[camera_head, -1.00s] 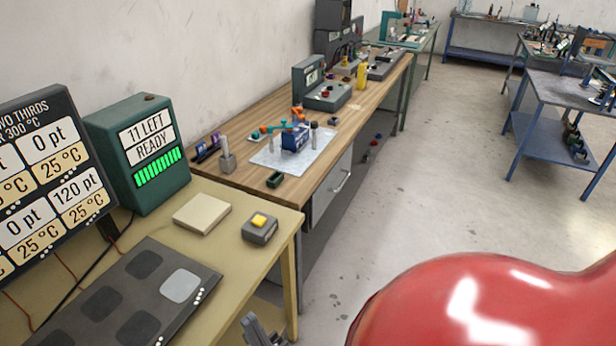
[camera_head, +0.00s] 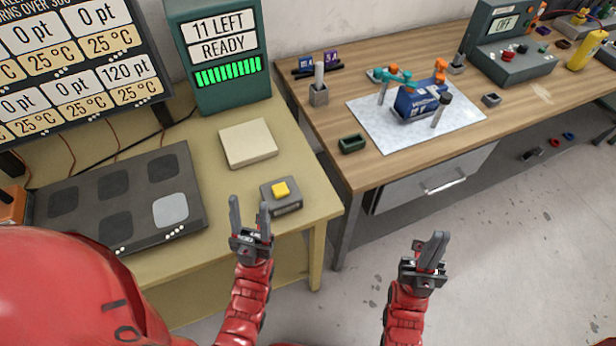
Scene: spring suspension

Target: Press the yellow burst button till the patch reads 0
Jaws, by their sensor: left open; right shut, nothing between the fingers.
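The yellow button (camera_head: 281,189) sits on a small grey box (camera_head: 287,205) near the right edge of the tan table. A dark plate (camera_head: 88,212) with several rounded patches lies to its left; one patch (camera_head: 171,211) is light grey, the others dark. The board (camera_head: 70,60) behind shows 120 pt on one cell and 0 pt on the others that I can read. My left gripper (camera_head: 249,214) is open, in front and to the left of the button box in the picture. My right gripper (camera_head: 433,252) is shut and empty, over the floor to the right.
A green box (camera_head: 220,50) reads 11 LEFT, READY, with a full green bar. A cream pad (camera_head: 247,143) lies between it and the button. A wooden bench (camera_head: 390,165) with a blue box (camera_head: 420,100) and small tools stands to the right.

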